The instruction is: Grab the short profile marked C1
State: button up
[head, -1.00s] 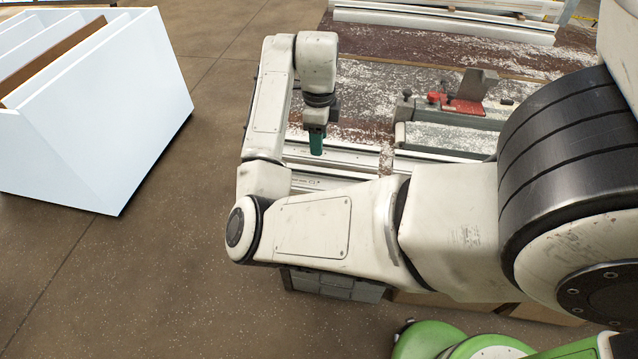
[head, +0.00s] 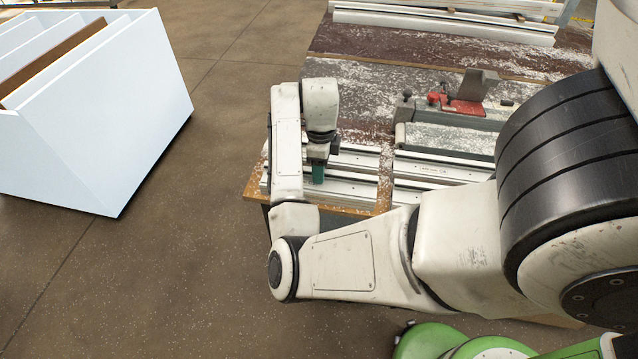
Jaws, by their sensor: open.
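Several short white profiles lie side by side on the left front of the bench (head: 256,190). The front one (head: 352,193) lies near the bench's front edge, partly behind my arm. No marking is readable now, so I cannot tell for sure which profile is C1. My gripper (head: 319,174), with green fingers pointing down, is over this left group and is open. Its fingertips overlap the profiles in the picture. I cannot tell their height above them or whether they touch. Nothing is seen held.
More white profiles (head: 440,172) lie to the right, across a gap. Behind them stands a grey clamp fixture with a red part (head: 462,106). Long white profiles (head: 445,27) lie at the back. A white rack (head: 100,120) stands on the floor at left. Shavings litter the bench.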

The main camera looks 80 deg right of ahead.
jog(key=shift+c, duration=0.3)
grip_shut()
dwell(1.0)
